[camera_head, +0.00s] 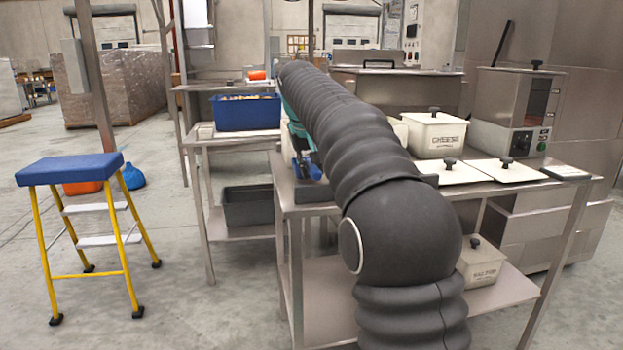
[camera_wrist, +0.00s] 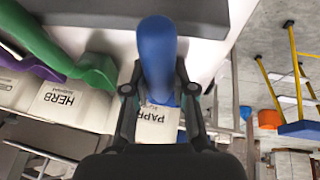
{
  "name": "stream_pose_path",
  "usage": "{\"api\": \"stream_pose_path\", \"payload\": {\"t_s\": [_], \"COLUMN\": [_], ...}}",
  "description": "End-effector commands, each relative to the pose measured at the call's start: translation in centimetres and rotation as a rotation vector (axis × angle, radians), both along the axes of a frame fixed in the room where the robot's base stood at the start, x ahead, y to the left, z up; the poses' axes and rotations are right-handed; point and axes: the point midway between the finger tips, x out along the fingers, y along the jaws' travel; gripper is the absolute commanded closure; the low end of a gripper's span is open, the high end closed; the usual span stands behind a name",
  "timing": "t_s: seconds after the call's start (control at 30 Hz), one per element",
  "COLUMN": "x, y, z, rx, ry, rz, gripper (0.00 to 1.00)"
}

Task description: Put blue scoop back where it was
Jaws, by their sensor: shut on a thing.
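The blue scoop (camera_wrist: 157,48) shows in the wrist view as a rounded blue handle. It stands between the two fingers of my gripper (camera_wrist: 159,92), which is shut on it. Just behind the scoop is a white container (camera_wrist: 150,122) with a partly covered label reading "PAPR". The scoop's far end is hidden, so I cannot tell whether it touches that container. In the head view my arm covers most of the gripper area.
In the wrist view, a green scoop (camera_wrist: 75,62) and a purple scoop (camera_wrist: 30,66) lie by the "HERB" container (camera_wrist: 62,103). In the head view, a blue crate (camera_head: 247,113), a cheese container (camera_head: 434,136) and a heated cabinet (camera_head: 515,110) stand on tables. A blue-topped step stool (camera_head: 70,169) stands left.

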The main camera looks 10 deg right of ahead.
Motion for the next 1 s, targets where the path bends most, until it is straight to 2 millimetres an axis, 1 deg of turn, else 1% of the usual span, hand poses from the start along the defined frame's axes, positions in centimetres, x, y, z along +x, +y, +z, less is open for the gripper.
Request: {"api": "stream_pose_path", "payload": {"t_s": [0.03,0.07,0.33,0.5,0.53,0.57,0.6,0.63,0.9,1.0], "x": [0.01,0.01,0.01,0.01,0.01,0.01,0.01,0.01,0.02,0.02], "y": [0.03,0.03,0.03,0.02,0.02,0.02,0.02,0.02,0.02,0.02], "z": [-1.12,-1.25,-1.02,-1.4,-1.35,-1.33,-1.33,-1.33,-1.3,-0.83], "rx": [0.0,0.0,0.001,0.001,0.001,0.001,0.001,0.001,0.001,0.001], "ry": [0.0,0.0,0.0,0.0,0.0,0.0,0.0,0.0,0.0,-0.001], "rz": [0.0,0.0,0.001,0.001,0.001,0.001,0.001,0.001,0.001,0.001], "gripper": [1.0,1.0,1.0,1.0,0.7,0.63,0.53,0.5,0.5,0.5]}}
